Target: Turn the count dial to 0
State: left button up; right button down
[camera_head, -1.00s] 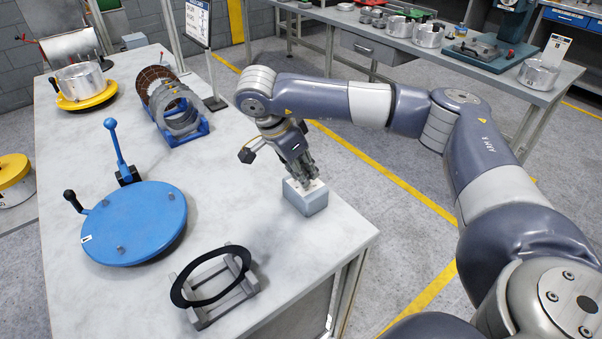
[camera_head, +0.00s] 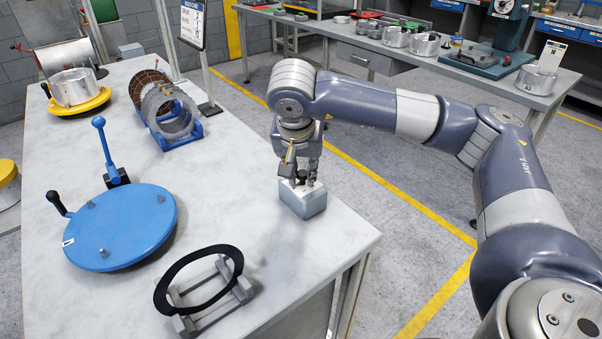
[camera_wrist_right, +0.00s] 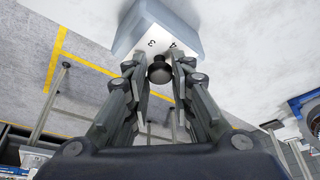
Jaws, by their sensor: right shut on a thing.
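The count dial is a small grey-blue box (camera_head: 306,207) with a pale top, standing near the right edge of the table. In the right wrist view the box (camera_wrist_right: 172,24) shows the digits 3 and 4 on its pale face, beside a round black knob (camera_wrist_right: 159,70). My right gripper (camera_head: 303,181) points down over the box from above. In the right wrist view its fingers (camera_wrist_right: 158,66) are closed around the knob, one on each side. The fingers hide part of the dial face, and I cannot tell which number is set. My left gripper is out of view.
A black ring on a grey stand (camera_head: 215,295) lies at the front. A blue round plate (camera_head: 125,228) with a blue lever (camera_head: 106,150) is at the left. Blue-racked discs (camera_head: 185,141) stand behind. The table between them and the box is clear.

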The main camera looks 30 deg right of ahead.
jog(key=shift+w+d+r+n, duration=0.1)
jog(key=shift+r+n, duration=0.15)
jog(key=shift+n, duration=0.05)
jog(key=c, duration=1.4)
grip_release()
jog(key=shift+o, duration=0.2)
jog(key=shift+f, duration=0.15)
jog(key=v, duration=1.2)
jog(key=shift+s+d, duration=0.1)
jog(key=shift+s, duration=0.1)
